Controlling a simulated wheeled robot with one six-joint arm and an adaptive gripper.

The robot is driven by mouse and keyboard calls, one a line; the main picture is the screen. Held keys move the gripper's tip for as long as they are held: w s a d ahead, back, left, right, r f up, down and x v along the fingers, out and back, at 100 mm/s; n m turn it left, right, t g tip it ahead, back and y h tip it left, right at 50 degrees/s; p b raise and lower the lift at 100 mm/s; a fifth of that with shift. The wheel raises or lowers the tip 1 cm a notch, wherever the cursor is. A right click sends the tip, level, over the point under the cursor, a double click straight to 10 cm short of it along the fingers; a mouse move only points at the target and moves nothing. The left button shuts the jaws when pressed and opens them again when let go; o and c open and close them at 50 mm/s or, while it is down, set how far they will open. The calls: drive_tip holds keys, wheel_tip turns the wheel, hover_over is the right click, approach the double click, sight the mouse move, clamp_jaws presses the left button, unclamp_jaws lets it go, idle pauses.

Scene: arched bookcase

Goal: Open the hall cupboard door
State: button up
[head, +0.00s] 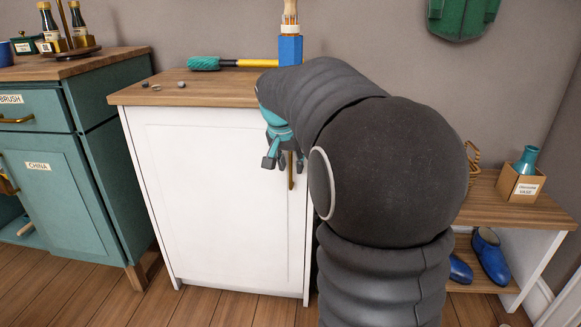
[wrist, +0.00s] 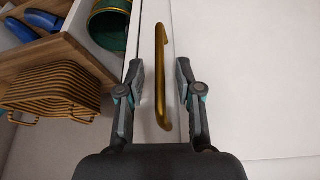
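The white cupboard door (head: 222,210) is closed, with a wooden top above it. Its upright brass handle (head: 291,171) is near the door's right edge in the head view, partly hidden by my arm. In the wrist view the brass handle (wrist: 160,75) stands between the two fingers of my gripper (wrist: 159,75). The fingers are apart, with a gap on each side of the handle, and do not appear to touch it. In the head view my gripper (head: 284,162) is in front of the door's upper right part.
A teal cabinet (head: 75,200) stands to the left. On the wooden top (head: 215,92) are a green-headed brush (head: 205,63) and a blue holder (head: 290,48). A low bench (head: 500,205) with a vase box and blue shoes (head: 490,258) is on the right. The floor before the door is clear.

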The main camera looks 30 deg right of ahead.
drive_tip(key=shift+w+d+f, duration=0.1)
drive_tip(key=shift+f, duration=0.15)
clamp_jaws()
